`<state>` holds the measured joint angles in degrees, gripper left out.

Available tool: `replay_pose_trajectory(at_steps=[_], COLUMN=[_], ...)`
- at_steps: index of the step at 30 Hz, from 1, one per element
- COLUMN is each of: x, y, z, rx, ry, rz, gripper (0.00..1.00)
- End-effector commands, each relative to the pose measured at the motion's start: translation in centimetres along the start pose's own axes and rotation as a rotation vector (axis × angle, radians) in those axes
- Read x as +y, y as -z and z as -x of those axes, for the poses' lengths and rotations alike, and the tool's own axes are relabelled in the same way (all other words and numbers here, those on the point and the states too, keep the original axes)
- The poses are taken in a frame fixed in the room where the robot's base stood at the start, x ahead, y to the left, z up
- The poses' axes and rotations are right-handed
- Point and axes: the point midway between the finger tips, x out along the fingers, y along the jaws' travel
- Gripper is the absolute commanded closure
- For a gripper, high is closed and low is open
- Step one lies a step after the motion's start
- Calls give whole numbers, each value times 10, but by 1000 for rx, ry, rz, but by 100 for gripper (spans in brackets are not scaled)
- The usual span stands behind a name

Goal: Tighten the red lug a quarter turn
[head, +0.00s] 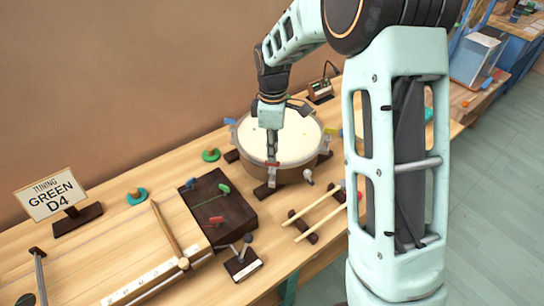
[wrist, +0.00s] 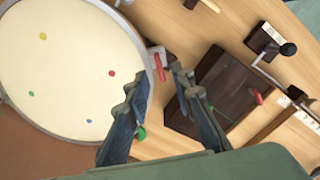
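I see no contact, and the exact height gap is unclear. A blue lug (head: 230,121) sits at the drum's left.
A sign (head: 51,195) reads "TUNING GREEN D4". A dark wooden block (head: 227,218) with green and red pieces lies left of the drum. Two drumsticks (head: 318,208) rest on dark supports at the front.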

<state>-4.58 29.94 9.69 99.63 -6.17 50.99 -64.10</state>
Motion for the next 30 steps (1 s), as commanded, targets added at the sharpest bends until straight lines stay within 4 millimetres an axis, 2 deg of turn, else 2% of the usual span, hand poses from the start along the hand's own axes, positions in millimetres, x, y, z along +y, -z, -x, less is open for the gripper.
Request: replay_pose_trajectory(at_steps=[1,6,17,24,30], x=[-1,0,0,0,0], y=[0,0,0,0,0], z=[-9,-28,-34,-33,-33], rx=[-2,-1,0,0,0], ry=[4,2,-1,-1,-1], rz=[0,0,-1,-1,-1], gripper=[78,78,78,100,100])
